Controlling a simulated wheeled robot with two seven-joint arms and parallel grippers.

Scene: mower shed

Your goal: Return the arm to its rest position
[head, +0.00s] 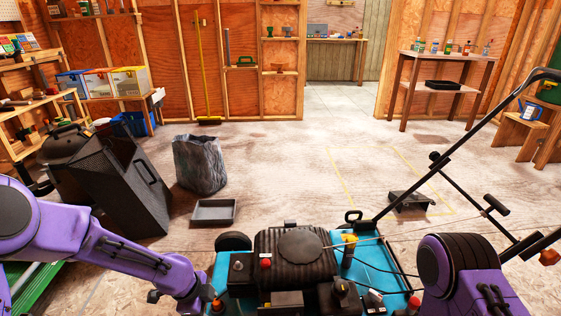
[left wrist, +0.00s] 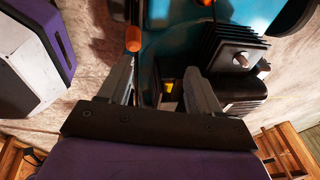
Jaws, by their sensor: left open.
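My left arm reaches in from the left in the head view, and its wrist (head: 188,284) is beside the left edge of the teal mower (head: 376,258). In the left wrist view the two grey fingers of my left gripper (left wrist: 160,78) are spread apart. Nothing is visibly held between them. Beyond them are the mower's teal deck (left wrist: 190,45), its black finned engine (left wrist: 232,55) and an orange-capped part (left wrist: 133,38). I cannot tell how far the fingertips are from the mower. My right arm shows at the lower right of the head view; its gripper is out of view.
A black mesh-sided box (head: 130,190), a grey bag (head: 200,163) and a grey tray (head: 214,211) are on the floor left of the mower. The mower's black handle (head: 455,165) rises to the right. The floor behind the mower is mostly open.

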